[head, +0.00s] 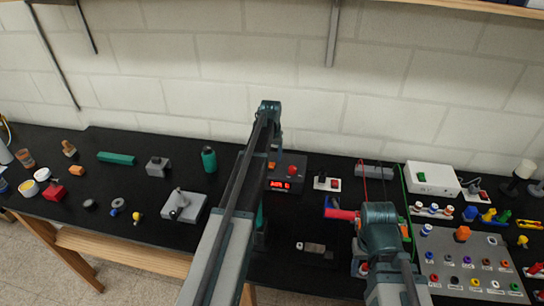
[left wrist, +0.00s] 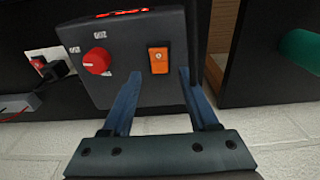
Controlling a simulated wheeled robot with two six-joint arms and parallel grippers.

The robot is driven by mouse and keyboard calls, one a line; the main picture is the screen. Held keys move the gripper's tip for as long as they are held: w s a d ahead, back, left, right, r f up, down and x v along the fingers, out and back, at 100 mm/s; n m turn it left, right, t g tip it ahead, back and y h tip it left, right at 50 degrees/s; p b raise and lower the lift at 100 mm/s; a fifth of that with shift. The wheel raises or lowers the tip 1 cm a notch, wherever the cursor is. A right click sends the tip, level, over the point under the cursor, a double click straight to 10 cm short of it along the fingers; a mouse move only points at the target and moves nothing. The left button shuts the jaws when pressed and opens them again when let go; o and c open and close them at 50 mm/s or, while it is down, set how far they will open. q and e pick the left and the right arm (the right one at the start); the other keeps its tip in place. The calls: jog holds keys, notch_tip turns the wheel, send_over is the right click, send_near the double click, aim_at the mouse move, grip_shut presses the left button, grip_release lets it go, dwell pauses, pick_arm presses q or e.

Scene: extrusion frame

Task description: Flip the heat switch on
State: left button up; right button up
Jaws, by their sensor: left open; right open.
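The dark control box (head: 297,163) with a red knob (head: 292,170) and a lit red display (head: 279,185) stands at the middle of the bench. In the left wrist view, its face shows the red knob (left wrist: 96,61) and an orange rocker switch (left wrist: 158,58). My left gripper (left wrist: 157,80) is open and empty. Its fingertips are on either side of and just below the orange switch there; I cannot tell if they touch the box. In the head view my left arm partly covers the box.
A small red-switched socket (head: 327,183) is right of the box. A red-handled tool (head: 342,214), a white power unit (head: 432,178) and a grey jack panel (head: 470,262) lie farther right. A green bottle (head: 209,159) and a grey scale-like device (head: 184,207) are left.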

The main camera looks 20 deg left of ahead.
notch_tip(320, 180, up, 12)
jog(key=p, duration=1.1)
jog(key=shift+f, duration=0.15)
